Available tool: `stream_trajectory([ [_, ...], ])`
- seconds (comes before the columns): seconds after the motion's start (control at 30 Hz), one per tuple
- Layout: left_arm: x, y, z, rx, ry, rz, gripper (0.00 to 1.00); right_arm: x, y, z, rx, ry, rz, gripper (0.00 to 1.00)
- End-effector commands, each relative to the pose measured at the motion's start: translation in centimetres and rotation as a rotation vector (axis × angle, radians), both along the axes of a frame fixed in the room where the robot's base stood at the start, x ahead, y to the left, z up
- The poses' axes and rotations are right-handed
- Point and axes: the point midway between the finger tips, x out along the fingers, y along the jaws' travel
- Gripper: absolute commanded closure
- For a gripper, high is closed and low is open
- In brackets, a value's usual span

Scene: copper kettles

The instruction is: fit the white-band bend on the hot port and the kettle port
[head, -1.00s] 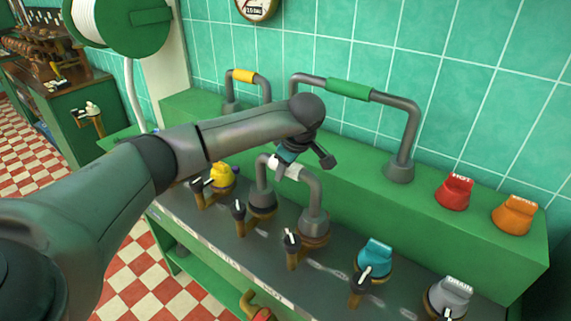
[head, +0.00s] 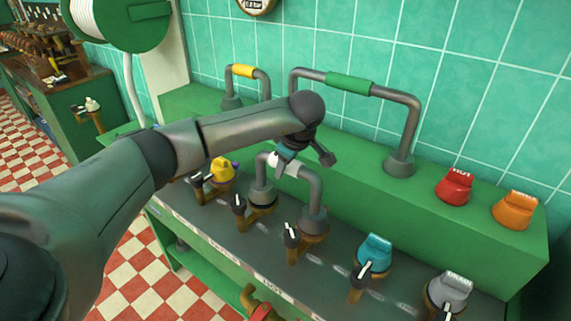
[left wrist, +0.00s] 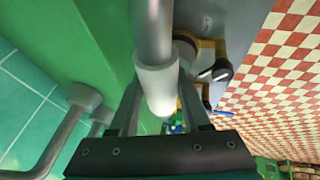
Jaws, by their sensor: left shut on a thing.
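The white-band bend (head: 315,190) is a grey inverted-U pipe with a white band (head: 283,163) on its top run. Its two legs stand upright over two neighbouring brass-based ports (head: 262,208) on the dark counter, and both ends appear to meet them; exact seating cannot be told. My left gripper (head: 287,150) is shut on the bend at the white band. In the left wrist view my two fingers (left wrist: 160,112) lie either side of the white band (left wrist: 157,88). The port labels are too small to match surely. My right gripper is not in view.
A yellow-band bend (head: 243,71) and a green-band bend (head: 349,83) stand on the green ledge behind. Red (head: 455,187) and orange (head: 516,209) caps sit on the ledge at right. Yellow (head: 222,171), teal (head: 375,253) and grey (head: 450,290) caps sit along the counter.

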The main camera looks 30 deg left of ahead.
Motion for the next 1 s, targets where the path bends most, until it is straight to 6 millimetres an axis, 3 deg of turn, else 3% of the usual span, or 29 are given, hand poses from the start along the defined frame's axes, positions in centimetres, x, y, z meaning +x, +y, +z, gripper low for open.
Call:
stream_trajectory([
  [0.57, 0.1, 0.0, -0.8, 0.001, -0.005, 0.001, 1.0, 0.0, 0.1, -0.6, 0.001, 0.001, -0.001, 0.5],
  [0.6, 0.1, 0.0, -0.8, 0.001, -0.005, 0.001, 0.52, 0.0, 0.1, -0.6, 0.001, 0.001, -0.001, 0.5],
  [0.9, 0.0, 0.0, -0.9, 0.0, -0.001, 0.001, 0.18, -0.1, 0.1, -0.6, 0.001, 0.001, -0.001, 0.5],
  [1.0, 0.0, 0.0, -0.9, 0.0, -0.001, 0.001, 0.18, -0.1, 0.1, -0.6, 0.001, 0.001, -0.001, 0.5],
])
